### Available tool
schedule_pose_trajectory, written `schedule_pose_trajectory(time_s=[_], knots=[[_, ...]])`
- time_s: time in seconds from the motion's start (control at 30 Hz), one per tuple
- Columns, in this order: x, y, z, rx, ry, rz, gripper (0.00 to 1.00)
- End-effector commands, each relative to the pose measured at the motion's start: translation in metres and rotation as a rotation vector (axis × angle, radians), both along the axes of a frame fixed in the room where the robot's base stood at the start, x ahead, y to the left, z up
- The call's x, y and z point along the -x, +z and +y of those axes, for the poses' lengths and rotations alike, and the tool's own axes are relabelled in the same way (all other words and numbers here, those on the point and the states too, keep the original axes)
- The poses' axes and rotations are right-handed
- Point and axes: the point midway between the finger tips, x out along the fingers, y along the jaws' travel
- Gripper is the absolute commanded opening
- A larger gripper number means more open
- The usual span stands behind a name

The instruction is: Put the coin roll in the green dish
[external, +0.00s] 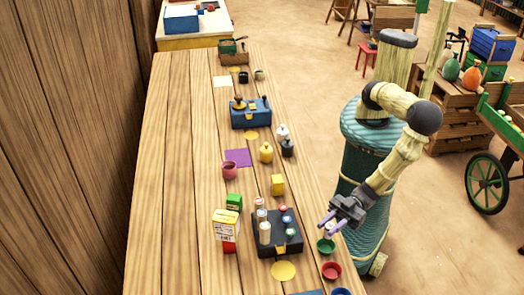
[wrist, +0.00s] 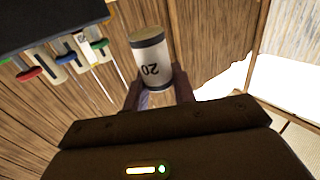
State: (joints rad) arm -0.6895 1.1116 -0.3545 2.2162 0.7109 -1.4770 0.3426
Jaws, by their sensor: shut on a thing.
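My gripper (external: 328,222) is at the right edge of the wooden table in the external view, just above and beyond the green dish (external: 326,246). In the wrist view my gripper (wrist: 159,92) is shut on the coin roll (wrist: 151,62), a white cylinder with dark end bands and the number 20.
A dark tray (external: 291,244) with several rolls stands left of the green dish; a dark block with coloured-ended rolls (wrist: 60,24) shows in the wrist view. A red dish (external: 331,271) is close by. A yellow disc (external: 283,271) and a yellow-and-white carton (external: 226,229) are nearby.

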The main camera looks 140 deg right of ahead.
Motion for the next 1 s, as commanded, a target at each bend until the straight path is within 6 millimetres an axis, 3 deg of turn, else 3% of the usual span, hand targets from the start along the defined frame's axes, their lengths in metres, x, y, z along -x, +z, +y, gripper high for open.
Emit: schedule_pose_trajectory(time_s=[0.13,0.57,0.83,1.0], knots=[[0.0,-0.018,0.0,0.001,0.0,0.0,0.0],[0.0,-0.025,0.0,0.0,0.0,-0.002,0.0],[0.0,-0.057,0.0,0.0,0.001,-0.002,0.0],[0.0,-0.062,0.0,-0.001,0.0,-0.003,0.0]])
